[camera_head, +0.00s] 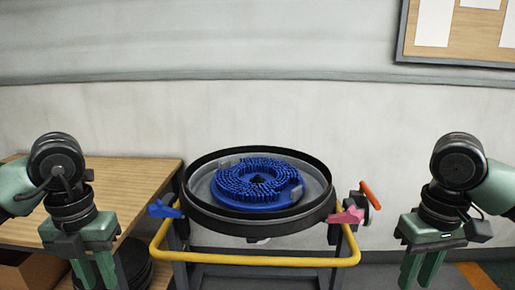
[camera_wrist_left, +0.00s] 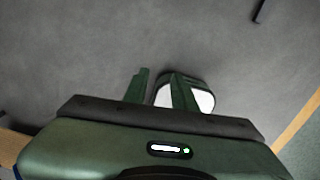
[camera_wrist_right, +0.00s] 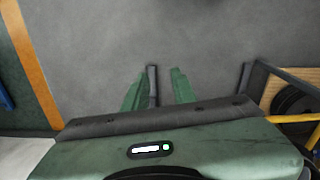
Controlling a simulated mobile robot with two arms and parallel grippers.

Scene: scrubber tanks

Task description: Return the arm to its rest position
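My left gripper (camera_head: 95,274) hangs with its fingers pointing down at the left of the head view, in front of the wooden table. In the left wrist view its two green fingers (camera_wrist_left: 161,92) stand apart with nothing between them. My right gripper (camera_head: 421,271) hangs fingers down at the right of the head view, clear of the tank stand. In the right wrist view its fingers (camera_wrist_right: 161,88) are a small gap apart and empty, over grey floor. The lower fingertips are cut off or near the bottom edge in the head view.
A round black tank (camera_head: 213,212) holding a blue bristle brush (camera_head: 255,184) stands between my arms on a stand with a yellow rail (camera_head: 255,261). It has a blue clamp (camera_head: 163,209), a pink clamp (camera_head: 346,215) and an orange-red handle (camera_head: 370,195). A wooden table (camera_head: 130,180) is at left.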

